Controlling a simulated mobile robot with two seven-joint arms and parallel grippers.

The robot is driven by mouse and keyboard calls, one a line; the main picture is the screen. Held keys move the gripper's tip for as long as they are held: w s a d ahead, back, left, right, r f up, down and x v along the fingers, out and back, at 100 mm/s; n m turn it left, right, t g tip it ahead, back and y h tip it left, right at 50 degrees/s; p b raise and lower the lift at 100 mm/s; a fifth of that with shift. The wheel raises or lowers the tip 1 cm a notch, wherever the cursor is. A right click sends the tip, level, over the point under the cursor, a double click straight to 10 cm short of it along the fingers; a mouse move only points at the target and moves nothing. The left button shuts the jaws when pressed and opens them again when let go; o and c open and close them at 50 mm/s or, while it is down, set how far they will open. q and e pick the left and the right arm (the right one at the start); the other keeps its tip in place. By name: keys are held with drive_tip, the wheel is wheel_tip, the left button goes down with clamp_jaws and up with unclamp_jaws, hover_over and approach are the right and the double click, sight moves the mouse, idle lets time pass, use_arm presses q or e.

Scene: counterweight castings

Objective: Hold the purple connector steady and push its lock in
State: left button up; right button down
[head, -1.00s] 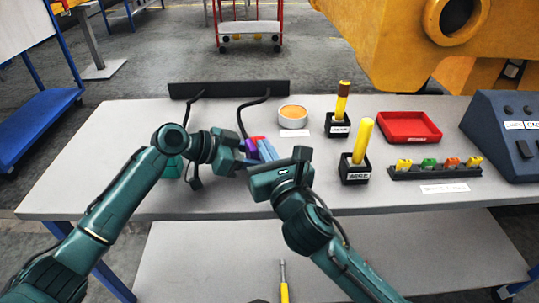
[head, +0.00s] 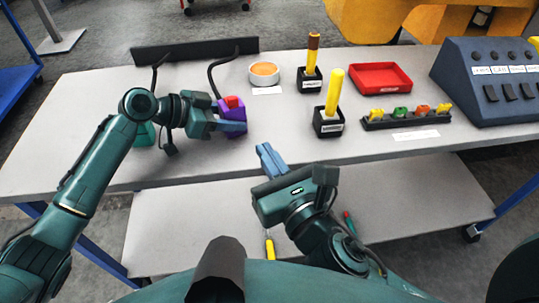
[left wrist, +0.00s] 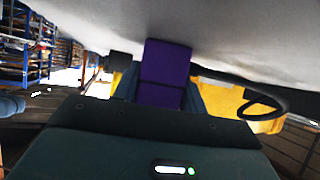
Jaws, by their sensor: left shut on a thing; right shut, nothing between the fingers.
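The purple connector (head: 236,116) is at the end of a black cable above the table. My left gripper (head: 229,126) is shut on it. In the left wrist view the purple connector (left wrist: 165,72) sits between the blue fingers. A red lock (head: 233,102) shows at the connector's top; how deep it sits I cannot tell. My right gripper (head: 267,154) is shut and empty at the table's front edge, below and right of the connector, apart from it.
A green connector (head: 143,134) is partly hidden behind my left arm. Behind stand a black bar (head: 195,48), a round dish (head: 264,73), two black holders with yellow-handled tools (head: 328,123), a red tray (head: 381,77), a rack of colored parts (head: 406,118) and a button console (head: 495,85).

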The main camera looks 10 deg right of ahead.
idle(0.4)
use_arm(q)
drive_tip(key=o, duration=0.8)
drive_tip(key=shift+o, duration=0.2)
drive_tip(key=shift+a, duration=0.1)
